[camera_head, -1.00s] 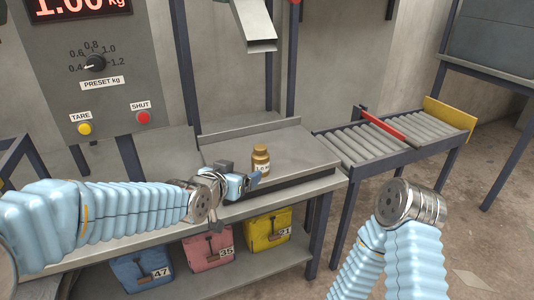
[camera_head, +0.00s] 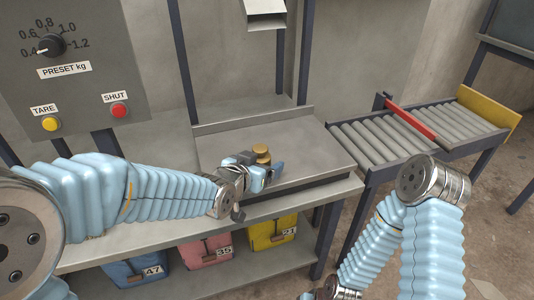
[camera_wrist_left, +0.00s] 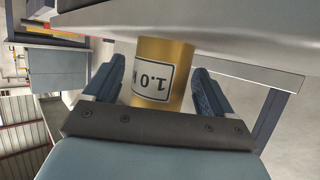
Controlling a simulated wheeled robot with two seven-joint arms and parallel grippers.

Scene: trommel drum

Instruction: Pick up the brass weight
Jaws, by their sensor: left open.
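The brass weight (camera_head: 262,152) stands upright on the grey platform (camera_head: 310,150) of the bench; my left gripper hides its lower part in the head view. In the left wrist view the brass weight (camera_wrist_left: 163,72) shows its white "1.0" label, upside down, between the two fingers. My left gripper (camera_head: 270,172) is open around the weight, one blue finger on each side; gaps show at both sides in the wrist view (camera_wrist_left: 160,92). My right arm is at the right of the head view, but its gripper fingers cannot be made out.
A panel with a dial, a yellow TARE button (camera_head: 50,124) and a red SHUT button (camera_head: 119,111) stands at the left. A metal chute (camera_head: 265,14) hangs above the platform. A roller conveyor (camera_head: 400,135) with a red bar is at the right. Numbered bins (camera_head: 272,231) sit below.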

